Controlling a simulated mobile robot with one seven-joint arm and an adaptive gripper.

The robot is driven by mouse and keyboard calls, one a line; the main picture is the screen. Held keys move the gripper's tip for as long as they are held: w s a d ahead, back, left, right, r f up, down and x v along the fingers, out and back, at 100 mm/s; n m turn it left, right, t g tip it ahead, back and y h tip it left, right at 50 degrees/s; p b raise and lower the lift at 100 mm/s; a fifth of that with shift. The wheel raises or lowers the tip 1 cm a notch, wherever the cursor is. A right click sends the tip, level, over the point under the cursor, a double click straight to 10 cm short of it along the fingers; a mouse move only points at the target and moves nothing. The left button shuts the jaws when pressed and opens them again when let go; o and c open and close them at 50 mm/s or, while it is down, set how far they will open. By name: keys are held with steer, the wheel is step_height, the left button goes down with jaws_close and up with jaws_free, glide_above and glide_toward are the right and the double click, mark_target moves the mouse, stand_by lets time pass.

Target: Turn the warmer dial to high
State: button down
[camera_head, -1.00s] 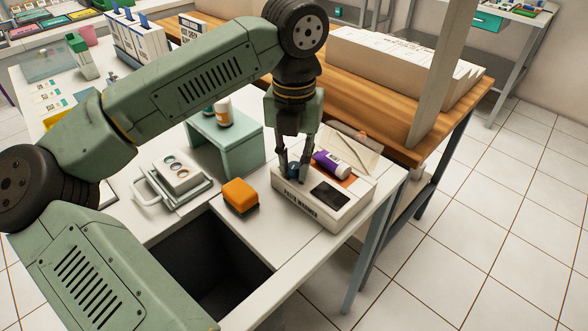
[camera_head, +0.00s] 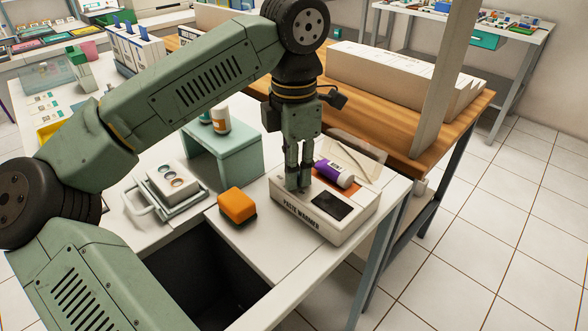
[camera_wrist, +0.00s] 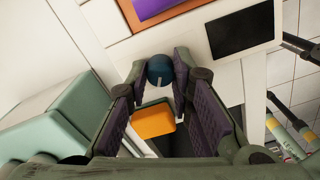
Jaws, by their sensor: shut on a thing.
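The paste warmer (camera_head: 338,222) is a white box with a dark display (camera_head: 331,205) at the front right corner of the table. Its dial (camera_wrist: 160,69) is a dark blue round knob with a pale mark, seen in the wrist view between my fingertips. My gripper (camera_head: 298,186) points down at the left part of the warmer's top, its fingers closed on the dial's sides. In the head view the fingers hide most of the dial. Any setting marks around the dial cannot be read.
A purple tube (camera_head: 334,173) lies on the warmer, close to the right of my fingers. An orange block (camera_head: 237,203) sits to the left of the warmer. A green stand (camera_head: 228,160) with bottles is behind, and a dark opening (camera_head: 205,275) lies in front.

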steer(key=m, duration=0.5)
steer(key=shift+m+b, duration=0.3)
steer(key=shift+m, duration=0.1)
stand_by(0.4)
steer(key=c, duration=1.4)
jaws_free()
step_height(320, 180, up, 12)
